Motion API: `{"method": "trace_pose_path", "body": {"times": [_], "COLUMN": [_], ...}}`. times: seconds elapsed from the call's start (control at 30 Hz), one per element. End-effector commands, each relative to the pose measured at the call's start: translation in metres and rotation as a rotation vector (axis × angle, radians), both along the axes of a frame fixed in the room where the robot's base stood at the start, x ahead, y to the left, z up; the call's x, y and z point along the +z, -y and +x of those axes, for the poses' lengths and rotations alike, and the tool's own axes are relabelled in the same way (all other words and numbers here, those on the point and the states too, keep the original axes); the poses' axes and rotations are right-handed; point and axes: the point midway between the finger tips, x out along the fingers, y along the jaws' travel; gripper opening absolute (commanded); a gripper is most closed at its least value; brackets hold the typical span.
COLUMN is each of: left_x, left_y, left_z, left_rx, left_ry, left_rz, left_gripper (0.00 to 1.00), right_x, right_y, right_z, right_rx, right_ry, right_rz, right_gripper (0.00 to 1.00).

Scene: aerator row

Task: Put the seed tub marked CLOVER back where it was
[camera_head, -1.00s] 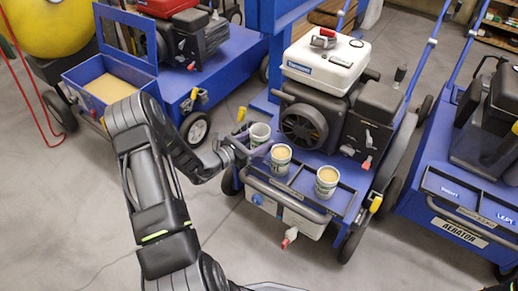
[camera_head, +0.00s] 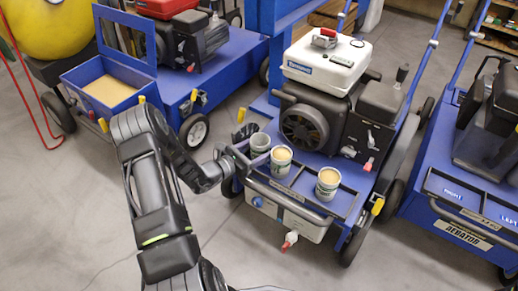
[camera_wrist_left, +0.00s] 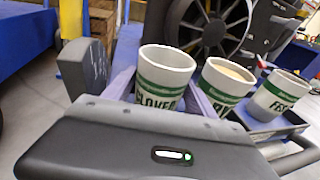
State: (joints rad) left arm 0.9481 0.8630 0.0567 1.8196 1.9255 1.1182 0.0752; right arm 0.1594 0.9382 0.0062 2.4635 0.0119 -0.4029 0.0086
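The CLOVER tub (camera_wrist_left: 165,82) is white with a green band and stands upright between my left gripper's fingers in the left wrist view. In the head view the tub (camera_head: 260,144) is at the left end of the blue cart's front tray (camera_head: 305,192). Its inside looks grey. My left gripper (camera_head: 244,149) reaches in from the left, its fingers spread on either side of the tub. Its fingers partly hide the tub's lower part and base. My right gripper is not in view.
Two tan-filled tubs stand to the right: a middle tub (camera_head: 281,163), close by, and a tub starting "FES" (camera_head: 327,185). The engine (camera_head: 305,125) rises behind them. Another blue cart marked AERATOR (camera_head: 462,235) stands at right. Floor is free in front.

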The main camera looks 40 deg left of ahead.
Motion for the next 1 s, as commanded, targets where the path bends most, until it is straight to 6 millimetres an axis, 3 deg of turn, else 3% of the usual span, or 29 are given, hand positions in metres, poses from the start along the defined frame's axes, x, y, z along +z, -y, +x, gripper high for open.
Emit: {"method": "trace_pose_path", "body": {"times": [0.37,0.47,1.0], "left_x": [0.006,0.006,0.022], "left_y": [0.0,-0.003,-0.024], "left_z": [0.0,-0.009,-0.105], "left_rx": [0.0,0.002,0.002], "left_ry": [0.0,-0.002,-0.001], "left_rz": [0.001,0.001,0.0], "left_gripper": [0.68,0.68,0.68], "right_x": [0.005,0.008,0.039], "right_y": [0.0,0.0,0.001], "right_z": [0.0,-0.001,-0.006], "right_rx": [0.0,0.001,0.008], "right_ry": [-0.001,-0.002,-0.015], "right_rz": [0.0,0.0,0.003], "right_gripper": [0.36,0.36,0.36]}}
